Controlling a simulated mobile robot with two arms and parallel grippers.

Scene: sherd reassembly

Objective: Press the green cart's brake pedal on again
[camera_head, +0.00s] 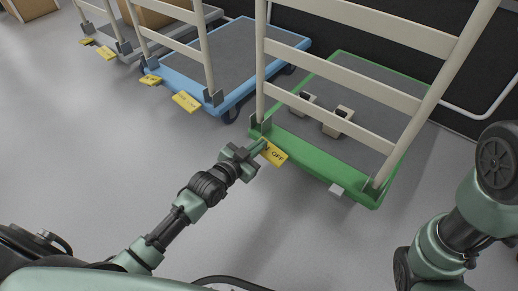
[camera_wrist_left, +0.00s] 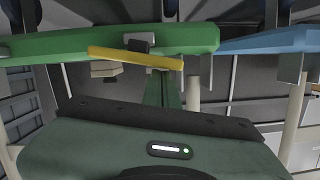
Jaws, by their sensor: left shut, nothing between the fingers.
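The green cart (camera_head: 318,168) stands right of the middle in the head view, with cream rails rising from its near edge. A yellow brake plate lettered with "OFF" (camera_head: 277,154) sticks out at its near left corner; part of its lettering is covered. My left gripper (camera_head: 262,145) is shut and empty, its fingertips at the plate's left end. In the left wrist view the fingers (camera_wrist_left: 163,88) reach up to the yellow plate (camera_wrist_left: 120,55) in front of the green edge (camera_wrist_left: 65,46). I cannot tell whether they touch it. My right gripper is out of view.
Two small beige-and-dark items (camera_head: 338,121) are on the green cart's deck. A blue cart (camera_head: 236,97) with yellow plates stands close on the left, a grey cart (camera_head: 122,45) beyond it. Cardboard boxes are at the back. The grey floor (camera_head: 90,150) in front is clear.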

